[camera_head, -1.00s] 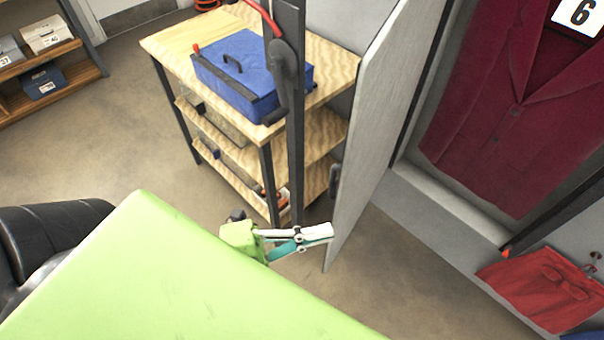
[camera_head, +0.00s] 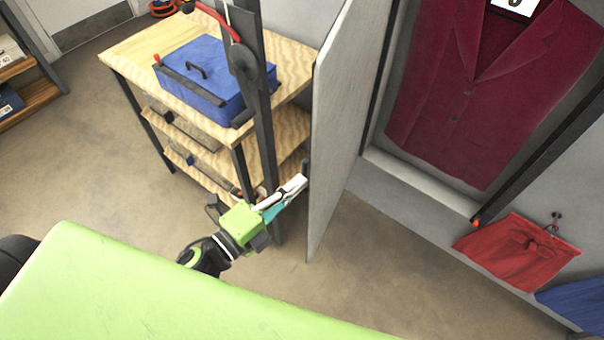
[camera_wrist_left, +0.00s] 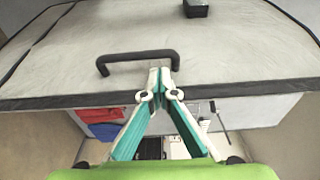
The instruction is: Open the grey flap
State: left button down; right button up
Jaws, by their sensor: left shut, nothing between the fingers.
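The grey flap (camera_head: 335,130) stands swung out from the wardrobe front in the head view, seen at a steep angle. Its pale face and dark edge fill the upper part of the left wrist view (camera_wrist_left: 235,55). A black bar handle (camera_wrist_left: 135,56) is fixed to that face near the edge. My left gripper (camera_head: 300,182) is shut and empty on the handle's side of the flap. In the left wrist view its fingertips (camera_wrist_left: 159,73) overlap the right end of the handle; I cannot tell whether they touch it. My right gripper is not in view.
A wooden shelf unit (camera_head: 130,55) with a blue case (camera_head: 208,78) stands left of the flap, behind a dark post (camera_head: 263,130). A maroon jacket (camera_head: 480,90) and red shorts (camera_head: 515,250) hang to the right. The floor (camera_head: 370,270) below the flap is clear.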

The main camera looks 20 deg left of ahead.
pick_arm(q)
jog(key=shift+x, duration=1.05)
jog(key=shift+a+f, duration=0.1)
jog(key=w+a+m+g+h+b, duration=0.1)
jog(key=w+a+h+b, duration=0.1)
jog(key=a, duration=0.7)
jog(key=w+a+m+g+h+b, duration=0.1)
jog(key=w+a+b, duration=0.3)
jog(key=a, duration=0.5)
jog(key=shift+w+m+g+h, duration=0.3)
jog(key=shift+w+m+h, duration=0.1)
jog(key=shift+w+m, duration=0.15)
jog(key=shift+a, duration=0.15)
